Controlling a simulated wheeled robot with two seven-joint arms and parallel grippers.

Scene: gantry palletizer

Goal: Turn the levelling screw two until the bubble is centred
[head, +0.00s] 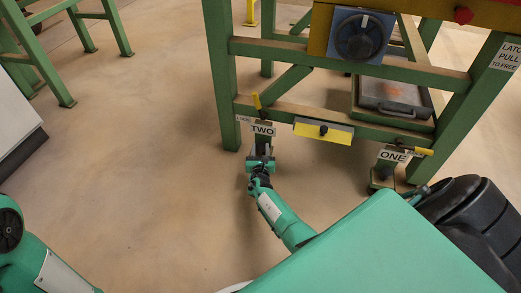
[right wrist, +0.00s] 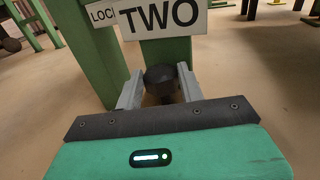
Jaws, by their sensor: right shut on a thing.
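The levelling screw two has a dark knob (right wrist: 160,78) under the white "TWO" sign, which shows in the head view (head: 262,129) on the green frame. My right gripper (head: 261,158) is at this screw, low by the frame's left leg. In the right wrist view its two grey fingers (right wrist: 160,90) stand on either side of the knob, shut on it. The head view shows a blue plate with a round black dial (head: 361,37) above; I cannot make out a bubble in it. My left gripper is out of view.
A yellow lever (head: 256,101) stands above the "TWO" sign, beside a partly hidden "LOC" label (right wrist: 101,14). A yellow plate (head: 323,131) is on the lower beam. The "ONE" sign (head: 394,156) is on the right. Open floor (head: 150,150) lies to the left.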

